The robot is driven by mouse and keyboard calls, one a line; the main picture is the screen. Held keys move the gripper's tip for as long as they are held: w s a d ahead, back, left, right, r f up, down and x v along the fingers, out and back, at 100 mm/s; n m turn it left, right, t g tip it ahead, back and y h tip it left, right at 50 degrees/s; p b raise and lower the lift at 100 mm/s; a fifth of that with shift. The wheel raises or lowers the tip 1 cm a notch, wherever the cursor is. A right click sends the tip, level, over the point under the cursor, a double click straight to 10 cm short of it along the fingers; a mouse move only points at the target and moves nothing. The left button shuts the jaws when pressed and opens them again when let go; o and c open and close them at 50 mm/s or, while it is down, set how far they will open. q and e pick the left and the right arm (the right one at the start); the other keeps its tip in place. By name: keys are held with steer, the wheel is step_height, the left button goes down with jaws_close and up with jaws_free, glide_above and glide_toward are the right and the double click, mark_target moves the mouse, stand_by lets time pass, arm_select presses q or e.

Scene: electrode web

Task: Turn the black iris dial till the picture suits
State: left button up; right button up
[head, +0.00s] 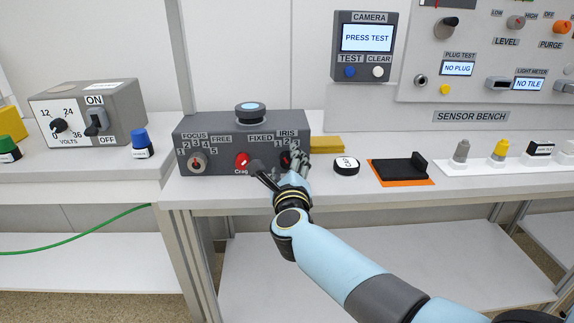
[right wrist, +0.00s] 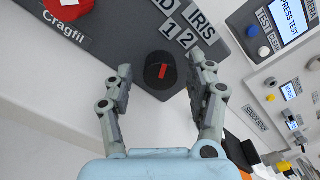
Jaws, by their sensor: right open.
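The black iris dial (right wrist: 160,72) with a red pointer mark sits on the front face of the dark grey camera box (head: 220,135), under the IRIS label with its numbers. In the head view the dial is mostly hidden behind my right gripper (head: 280,172). In the right wrist view my right gripper (right wrist: 160,92) is open, with one finger on each side of the dial; I cannot tell whether either finger touches it. The CAMERA screen (head: 367,38) reads PRESS TEST, with a blue TEST button (head: 350,71) and a white CLEAR button (head: 377,71). My left gripper is not in view.
A focus dial (head: 197,162) and a red knob (head: 242,160) share the box's front. A yellow block (head: 326,145), a round black-and-white piece (head: 346,165) and a black block on an orange plate (head: 402,181) lie to the right. A voltage box (head: 85,112) stands left.

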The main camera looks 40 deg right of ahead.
steer(key=v, duration=1.1)
steer(key=shift+s+a, duration=0.15)
steer(key=shift+s, duration=0.2)
steer(key=s+f+n+g+y, duration=0.25)
steer(key=s+f+n, duration=0.35)
steer(key=f, duration=0.5)
steer(key=s+a+f+n+g+y+b, duration=0.1)
steer(key=s+f+n+y, duration=0.2)
steer(key=s+f+n, duration=0.6)
steer(key=s+f+n+g+y, duration=0.2)
steer(key=s+f+n+y, duration=0.15)
steer(key=f, duration=0.95)
steer(key=s+d+f+n+g, duration=0.1)
steer(key=s+f+n+g, duration=0.2)
steer(key=s, duration=0.6)
steer(key=s+f+n+g, duration=0.3)
steer(key=s+f+n, duration=0.2)
steer(key=s+n, duration=0.2)
steer(key=s+d+f+n+g, duration=0.1)
steer(key=s+f+n+g, duration=0.2)
steer(key=s, duration=0.7)
steer(key=shift+s+d+f+n+b, duration=0.35)
steer(key=shift+f+n, duration=0.25)
steer(key=shift+n, duration=0.45)
steer(key=shift+a, duration=0.1)
